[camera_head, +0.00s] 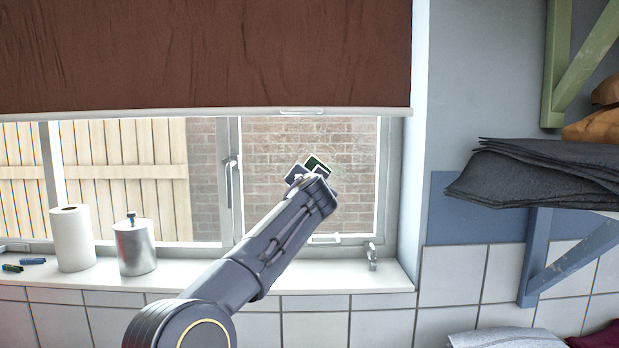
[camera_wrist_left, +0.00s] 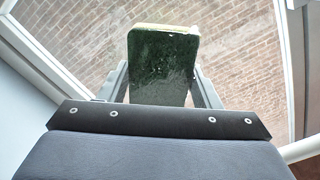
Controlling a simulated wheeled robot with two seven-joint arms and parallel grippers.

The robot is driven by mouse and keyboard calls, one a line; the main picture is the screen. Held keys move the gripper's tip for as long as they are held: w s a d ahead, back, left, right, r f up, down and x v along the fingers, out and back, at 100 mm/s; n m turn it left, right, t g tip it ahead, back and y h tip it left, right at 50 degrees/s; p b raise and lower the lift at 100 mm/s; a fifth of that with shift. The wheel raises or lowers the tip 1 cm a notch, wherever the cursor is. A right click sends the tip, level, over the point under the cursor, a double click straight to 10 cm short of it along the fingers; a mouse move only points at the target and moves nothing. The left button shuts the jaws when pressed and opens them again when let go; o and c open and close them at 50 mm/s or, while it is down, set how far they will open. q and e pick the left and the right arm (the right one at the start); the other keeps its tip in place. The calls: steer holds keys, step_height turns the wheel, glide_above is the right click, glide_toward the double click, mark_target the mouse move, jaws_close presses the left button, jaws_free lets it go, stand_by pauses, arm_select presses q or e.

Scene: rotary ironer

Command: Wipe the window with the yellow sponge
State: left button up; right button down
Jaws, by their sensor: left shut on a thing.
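The window (camera_head: 352,150) is in the middle of the head view, with a brick wall and a fence behind its glass. Faint marks show on the right pane. My left gripper (camera_head: 311,170) is raised in front of that pane. It is shut on the sponge (camera_head: 318,163), which shows a dark green face. In the left wrist view the sponge (camera_wrist_left: 163,65) stands between the two fingers (camera_wrist_left: 163,88), with a thin yellowish strip along its far edge. I cannot tell whether the sponge touches the glass. My right gripper is out of view.
A brown blind (camera_head: 205,55) covers the window's upper part. A paper roll (camera_head: 72,238), a metal canister (camera_head: 135,247) and small green and blue items (camera_head: 32,261) stand or lie on the sill (camera_head: 330,277). A window handle (camera_head: 229,180) sticks out left of my arm. Dark folded cloths (camera_head: 540,178) lie on the right shelf.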

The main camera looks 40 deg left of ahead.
arm_select(q)
steer(key=p+x, duration=0.2)
steer(key=shift+w+a+r, duration=0.25)
steer(key=shift+w, duration=0.05)
steer(key=shift+p+x, duration=1.6)
steer(key=shift+x, duration=0.35)
steer(key=shift+f, duration=0.15)
steer(key=shift+p+x, duration=0.75)
steer(key=shift+x, duration=0.15)
